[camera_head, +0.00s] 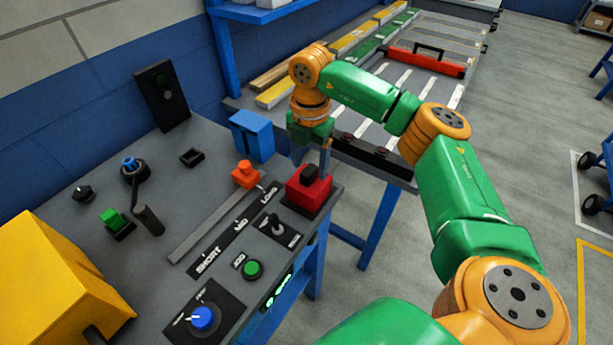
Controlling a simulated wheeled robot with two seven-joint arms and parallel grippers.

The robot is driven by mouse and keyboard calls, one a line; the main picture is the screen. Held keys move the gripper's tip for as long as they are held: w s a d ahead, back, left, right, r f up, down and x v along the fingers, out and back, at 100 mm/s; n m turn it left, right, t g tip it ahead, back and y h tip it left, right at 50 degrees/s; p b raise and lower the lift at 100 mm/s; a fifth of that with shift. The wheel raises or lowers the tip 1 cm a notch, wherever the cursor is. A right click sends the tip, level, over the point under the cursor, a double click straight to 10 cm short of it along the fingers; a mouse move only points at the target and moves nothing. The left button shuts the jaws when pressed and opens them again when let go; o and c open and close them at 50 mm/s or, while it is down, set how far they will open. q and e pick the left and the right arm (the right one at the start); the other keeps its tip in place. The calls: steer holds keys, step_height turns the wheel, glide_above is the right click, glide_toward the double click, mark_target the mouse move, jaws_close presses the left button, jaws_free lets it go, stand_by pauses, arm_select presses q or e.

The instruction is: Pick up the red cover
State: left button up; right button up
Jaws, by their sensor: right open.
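The red cover (309,194) is a small red box with a black knob on top. It sits at the right edge of the grey panel table. My right gripper (311,160) is above and just behind it, fingers pointing down, open, with nothing seen between the fingers. One finger comes down close to the black knob; I cannot tell if it touches. My left gripper is not in the picture.
A blue box (252,136) stands left of my right gripper. An orange slider (246,174), a green button (253,268), a blue knob (204,319) and a yellow box (62,277) are on the panel.

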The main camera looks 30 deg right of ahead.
mark_target(309, 170)
steer(key=f, duration=0.2)
steer(key=shift+d+f, duration=0.2)
steer(key=shift+f, duration=0.15)
steer(key=shift+w+f, duration=0.35)
steer(key=shift+s+a+r, duration=0.1)
steer(key=shift+s+r, duration=0.05)
steer(key=shift+s, duration=0.05)
steer(key=c, duration=0.9)
jaws_close()
steer(key=shift+w, duration=0.1)
